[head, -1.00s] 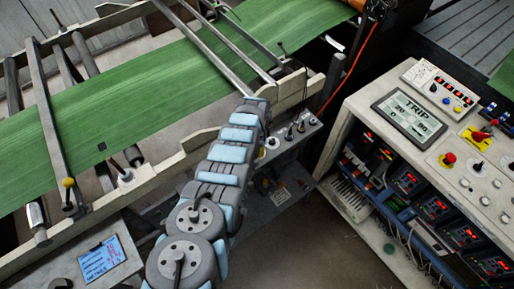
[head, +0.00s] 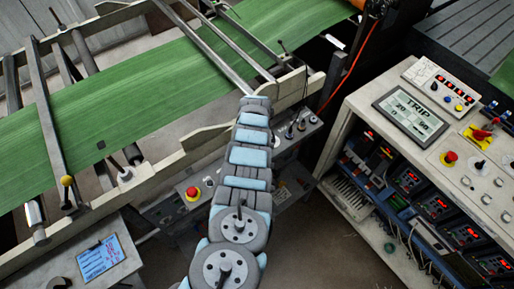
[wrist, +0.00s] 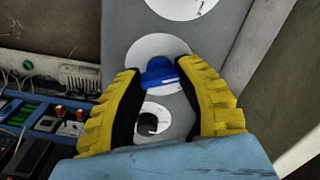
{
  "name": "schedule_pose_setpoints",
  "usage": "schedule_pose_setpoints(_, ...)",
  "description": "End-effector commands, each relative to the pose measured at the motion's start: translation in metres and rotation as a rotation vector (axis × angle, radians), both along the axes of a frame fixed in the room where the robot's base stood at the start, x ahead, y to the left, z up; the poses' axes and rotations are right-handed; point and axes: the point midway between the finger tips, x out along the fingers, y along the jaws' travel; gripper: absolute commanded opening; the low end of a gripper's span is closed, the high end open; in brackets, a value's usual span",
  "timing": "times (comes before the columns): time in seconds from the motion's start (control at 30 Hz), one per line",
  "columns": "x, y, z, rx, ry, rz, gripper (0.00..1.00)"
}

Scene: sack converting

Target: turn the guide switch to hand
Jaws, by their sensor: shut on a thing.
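The guide switch appears in the wrist view as a blue knob (wrist: 158,73) on a white round plate (wrist: 150,46) on a grey panel (wrist: 215,50). My gripper (wrist: 160,68) has yellow fingers with black inner pads, and they are shut on the blue knob from both sides. No label or mark for hand is readable, so the switch position cannot be told. A black knob (wrist: 149,122) on another white plate sits below, between the fingers. In the head view my arm covers the gripper and the blue knob.
A green web (head: 105,125) runs over the frame behind. A control console (head: 365,107) stands at right, with open floor between.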

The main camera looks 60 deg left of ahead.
Motion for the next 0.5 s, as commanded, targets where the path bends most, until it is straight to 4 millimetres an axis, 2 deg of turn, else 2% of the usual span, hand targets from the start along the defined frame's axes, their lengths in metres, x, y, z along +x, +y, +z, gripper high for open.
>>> schedule_pose_setpoints(0.5,0.0004,-0.0011,-0.0016,-0.001,0.000,0.062,0.00)
